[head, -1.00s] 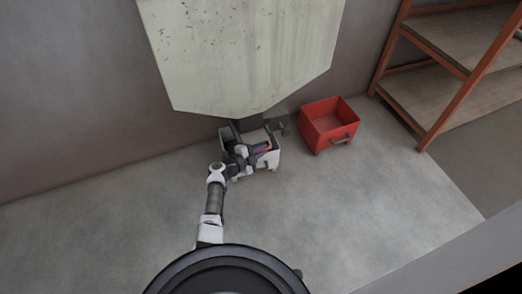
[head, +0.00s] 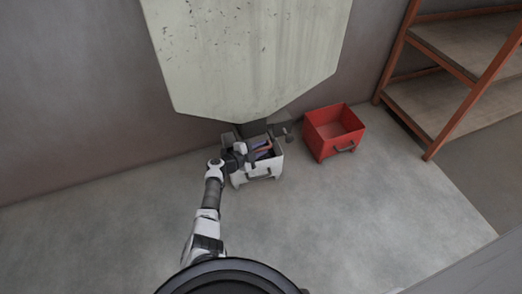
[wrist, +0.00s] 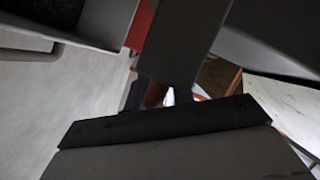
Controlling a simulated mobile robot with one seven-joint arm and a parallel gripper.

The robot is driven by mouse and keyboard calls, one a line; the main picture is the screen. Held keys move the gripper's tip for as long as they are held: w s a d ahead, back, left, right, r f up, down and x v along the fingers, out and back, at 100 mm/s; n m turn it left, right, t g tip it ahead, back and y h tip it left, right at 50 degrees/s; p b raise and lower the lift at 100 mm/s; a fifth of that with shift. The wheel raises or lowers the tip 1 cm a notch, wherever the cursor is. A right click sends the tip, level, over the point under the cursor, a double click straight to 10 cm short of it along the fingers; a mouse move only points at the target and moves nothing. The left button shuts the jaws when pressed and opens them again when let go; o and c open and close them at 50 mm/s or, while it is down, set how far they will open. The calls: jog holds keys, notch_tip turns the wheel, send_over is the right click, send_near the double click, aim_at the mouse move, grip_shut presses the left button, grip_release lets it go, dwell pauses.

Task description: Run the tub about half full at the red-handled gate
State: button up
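A pale tub (head: 262,174) with a front handle stands on the floor under the big hopper (head: 245,60). My gripper (head: 257,151) is over the tub, below the hopper's lower edge, and covers part of the opening. A small reddish strip (head: 263,147) shows beside my gripper; I cannot tell whether it is the gate's handle or whether I hold it. The wrist view shows close dark and grey surfaces and a dark speckled area (wrist: 65,9) at upper left, perhaps the tub's inside. The tub's fill level and my fingers' opening are not clear.
A red tub (head: 335,135) with a front handle stands on the floor to the right. An orange-framed shelf rack (head: 455,85) is at the far right. A wall is behind the hopper. The floor (head: 330,215) in front is clear.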

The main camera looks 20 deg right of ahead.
jog(key=shift+o, duration=0.6)
jog(key=shift+s, duration=0.1)
jog(key=shift+s+a+r+p, duration=0.1)
jog(key=shift+a+r+p, duration=0.2)
jog(key=shift+p, duration=0.2)
jog(key=p+v, duration=0.8)
jog(key=v, duration=0.5)
jog(key=shift+f, duration=0.3)
jog(key=shift+a, duration=0.1)
